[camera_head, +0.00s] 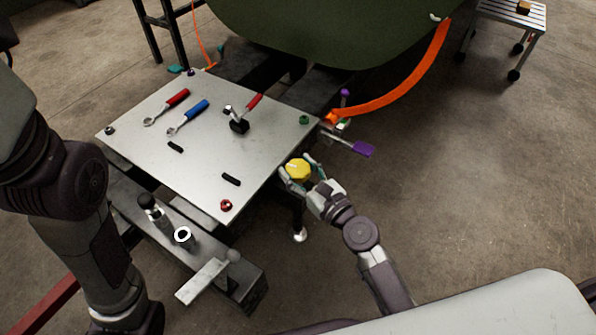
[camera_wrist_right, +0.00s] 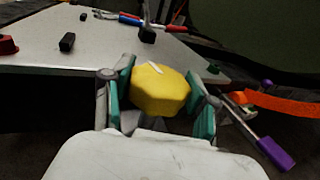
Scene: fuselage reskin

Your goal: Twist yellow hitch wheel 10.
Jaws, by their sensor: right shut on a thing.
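The yellow hitch wheel (camera_head: 298,169) is at the right edge of the metal table, with a pale mark on its top. My right gripper (camera_head: 299,172) is shut on it, one finger on each side. In the right wrist view the wheel (camera_wrist_right: 158,90) sits between the green-padded fingers of my right gripper (camera_wrist_right: 160,95). Whatever the wheel is mounted on is hidden. My left arm (camera_head: 75,200) comes down at the left of the head view.
The metal table (camera_head: 205,150) holds a red-handled wrench (camera_head: 178,98), a blue-handled wrench (camera_head: 197,108) and a red-handled tool (camera_head: 253,103). A purple-ended lever (camera_head: 362,149) and an orange strap (camera_head: 400,95) lie right of the wheel. Clear floor (camera_head: 480,180) spreads to the right.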

